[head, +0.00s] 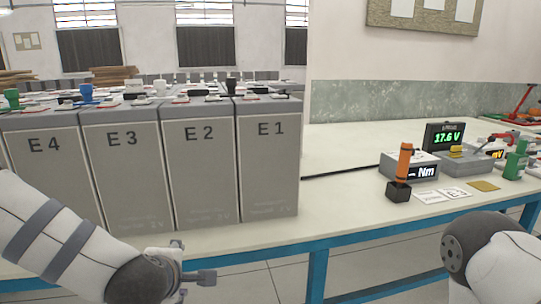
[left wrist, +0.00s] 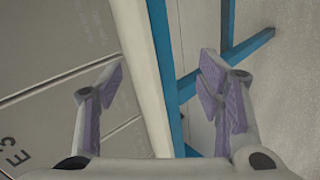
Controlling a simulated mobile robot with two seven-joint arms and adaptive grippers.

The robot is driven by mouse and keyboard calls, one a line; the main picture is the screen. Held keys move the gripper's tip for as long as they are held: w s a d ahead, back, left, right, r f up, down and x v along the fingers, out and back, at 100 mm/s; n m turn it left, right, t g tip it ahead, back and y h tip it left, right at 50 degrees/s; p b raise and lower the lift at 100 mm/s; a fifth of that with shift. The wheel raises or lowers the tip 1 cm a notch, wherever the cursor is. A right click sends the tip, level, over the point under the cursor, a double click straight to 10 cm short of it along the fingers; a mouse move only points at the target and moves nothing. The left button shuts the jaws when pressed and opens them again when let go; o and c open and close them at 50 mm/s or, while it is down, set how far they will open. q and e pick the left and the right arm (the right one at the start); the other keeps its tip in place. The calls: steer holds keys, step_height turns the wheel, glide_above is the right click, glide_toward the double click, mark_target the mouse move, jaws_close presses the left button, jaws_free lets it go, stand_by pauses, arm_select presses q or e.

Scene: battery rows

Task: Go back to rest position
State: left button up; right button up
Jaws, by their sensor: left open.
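My left gripper (head: 198,278) is low at the front edge of the table, in front of the grey batteries and touching nothing that I can see. In the left wrist view my left gripper (left wrist: 163,78) has its two fingers wide apart with nothing between them but the table edge behind. Part of my right arm (head: 485,252) shows at the lower right of the head view. Its gripper is out of view.
Batteries E4 (head: 48,170), E3 (head: 123,175), E2 (head: 198,170) and E1 (head: 268,165) stand in a row on the table (head: 345,205). An orange-handled tool (head: 404,162) stands upright near the "Nm" display (head: 418,172). The table's middle is clear.

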arm_select(q)
steer(key=s+f+m+g+h, duration=0.2)
steer(key=s+f+m+g, duration=0.3)
steer(key=s+f+m, duration=1)
steer(key=s+a+f+m+g, duration=0.1)
steer(key=s+a+f+g, duration=0.1)
steer(key=s, duration=0.9)
steer(key=s+a+f+m+g, duration=0.2)
steer(key=s+f+g, duration=0.2)
steer(key=s, duration=0.8)
step_height(320, 180, down, 2)
steer(key=shift+f, duration=0.1)
